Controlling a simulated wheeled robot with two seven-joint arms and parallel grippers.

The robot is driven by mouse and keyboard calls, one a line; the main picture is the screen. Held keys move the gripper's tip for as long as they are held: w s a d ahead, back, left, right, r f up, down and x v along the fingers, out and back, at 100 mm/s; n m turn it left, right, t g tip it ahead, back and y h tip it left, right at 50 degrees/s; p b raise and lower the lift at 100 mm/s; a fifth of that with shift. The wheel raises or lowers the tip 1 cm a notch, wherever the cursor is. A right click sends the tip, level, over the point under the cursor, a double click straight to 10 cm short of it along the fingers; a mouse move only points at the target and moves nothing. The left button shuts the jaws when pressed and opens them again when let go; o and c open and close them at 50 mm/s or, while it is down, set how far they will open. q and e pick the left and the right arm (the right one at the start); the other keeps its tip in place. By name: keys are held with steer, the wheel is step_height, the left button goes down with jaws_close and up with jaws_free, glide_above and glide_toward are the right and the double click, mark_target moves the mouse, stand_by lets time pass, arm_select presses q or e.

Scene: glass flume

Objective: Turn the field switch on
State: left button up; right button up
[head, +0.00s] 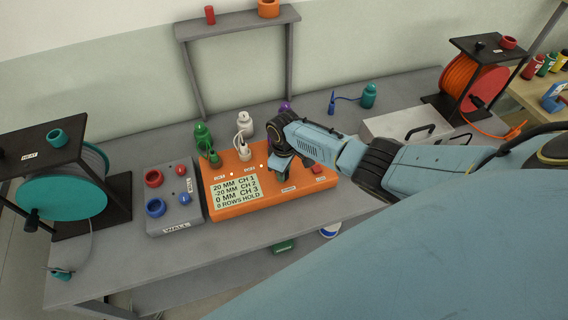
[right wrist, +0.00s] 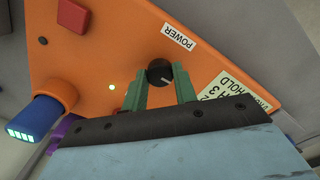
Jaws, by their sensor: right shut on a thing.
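An orange control box (head: 238,208) with a lit text display (head: 237,191) stands on the grey bench. My right gripper (head: 283,177) is over its right part, pointing down. In the right wrist view, its green fingers (right wrist: 160,86) are shut on a round black knob (right wrist: 160,73) with a pale pointer line. A label reading POWER (right wrist: 178,37) is beside the knob. A small lamp (right wrist: 112,87) on the orange face glows. I cannot read a label saying "field" in either view. My left gripper is out of view.
A red button (right wrist: 72,15) and a blue plug (right wrist: 35,120) are near the knob. A grey WALL box (head: 173,215) stands left of the orange box. Cable reels (head: 62,192) stand at both sides. A grey case (head: 400,125) is to the right. The front bench strip is clear.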

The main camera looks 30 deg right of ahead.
stand_by(0.4)
steer(key=o, duration=1)
step_height(320, 180, up, 14)
steer(key=shift+f, duration=0.25)
